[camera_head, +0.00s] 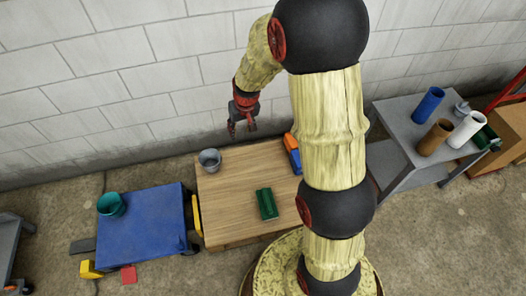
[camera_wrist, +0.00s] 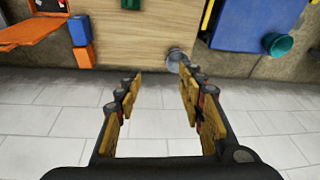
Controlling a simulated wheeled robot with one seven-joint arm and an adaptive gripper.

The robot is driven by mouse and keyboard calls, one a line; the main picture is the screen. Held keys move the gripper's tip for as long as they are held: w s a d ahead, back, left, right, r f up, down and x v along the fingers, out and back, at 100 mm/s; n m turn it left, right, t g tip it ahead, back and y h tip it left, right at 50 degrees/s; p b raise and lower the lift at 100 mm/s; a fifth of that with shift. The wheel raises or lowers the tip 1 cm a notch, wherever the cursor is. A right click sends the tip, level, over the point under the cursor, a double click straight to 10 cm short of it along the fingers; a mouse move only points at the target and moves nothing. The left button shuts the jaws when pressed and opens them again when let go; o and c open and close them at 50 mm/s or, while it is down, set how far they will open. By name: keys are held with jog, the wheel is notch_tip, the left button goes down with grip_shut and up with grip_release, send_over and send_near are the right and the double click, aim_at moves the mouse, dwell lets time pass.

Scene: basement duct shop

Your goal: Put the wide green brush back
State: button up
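A green brush-like block (camera_head: 266,203) lies on the wooden table (camera_head: 232,190), right of the table's middle. Part of it shows at the top edge of the wrist view (camera_wrist: 131,4). A second, darker green object (camera_head: 487,138) lies on the grey table at the right. From here I cannot tell for sure which is the wide brush. My gripper (camera_head: 241,128) is raised in front of the wall, beyond the wooden table's back edge, apart from both. In the wrist view my gripper (camera_wrist: 160,85) is open, with nothing between its fingers.
A grey metal bucket (camera_head: 209,160) stands at the wooden table's back left corner. An orange and blue object (camera_head: 292,152) is at its right edge. A blue table (camera_head: 148,228) with a teal pot (camera_head: 111,204) stands left. The grey table (camera_head: 393,125) bears blue, brown and white cylinders.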

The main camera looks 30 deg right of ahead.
jog(key=s+a+r+n+t, duration=0.1)
jog(key=s+a+r, duration=0.2)
jog(key=s+r, duration=0.45)
jog(key=s+a+r+t, duration=0.15)
jog(key=s+r, duration=0.35)
jog(key=r, duration=0.6)
jog(key=s+a+r, duration=0.1)
jog(key=s+r, duration=0.2)
jog(key=s, duration=0.4)
jog(key=s+a+r, duration=0.1)
jog(key=s+r, duration=0.2)
jog(key=s, duration=0.5)
jog(key=shift+r, duration=0.2)
jog(key=shift+s+a, duration=0.1)
jog(key=shift+r+p, duration=0.85)
jog(key=shift+c, duration=0.2)
